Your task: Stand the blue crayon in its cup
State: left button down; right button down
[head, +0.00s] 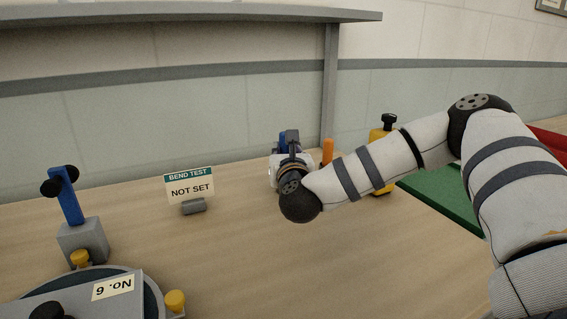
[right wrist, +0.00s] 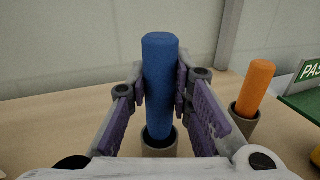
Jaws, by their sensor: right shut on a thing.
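The blue crayon (right wrist: 159,75) stands nearly upright between the fingers of my right gripper (right wrist: 160,88), which is shut on it. A grey cup (right wrist: 160,148) is directly below it in the right wrist view. The crayon's lower end shows against the cup's dark mouth; I cannot tell how deep it reaches. In the head view my right gripper (head: 286,170) is at the back of the table, its fingers mostly hidden by its wrist, and the cup is hidden. My left gripper is not in view.
An orange crayon (right wrist: 255,88) stands in another grey cup (right wrist: 245,118) to the right. A "BEND TEST NOT SET" sign (head: 190,188), a blue-armed fixture (head: 82,238) and a round "No. 6" device (head: 95,292) are left. A green surface (head: 440,193) and yellow object (head: 377,150) are right.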

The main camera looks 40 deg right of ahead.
jog(key=shift+f+b, duration=0.3)
jog(key=shift+f, duration=1.55)
jog(key=c, duration=1.4)
grip_release()
jog(key=shift+r, duration=0.1)
jog(key=shift+c, duration=0.2)
jog(key=shift+r, duration=0.1)
jog(key=shift+s+a+r, duration=0.15)
jog(key=shift+r, duration=0.05)
jog(key=v, duration=1.1)
jog(key=shift+s+a+f, duration=0.1)
jog(key=shift+s, duration=0.15)
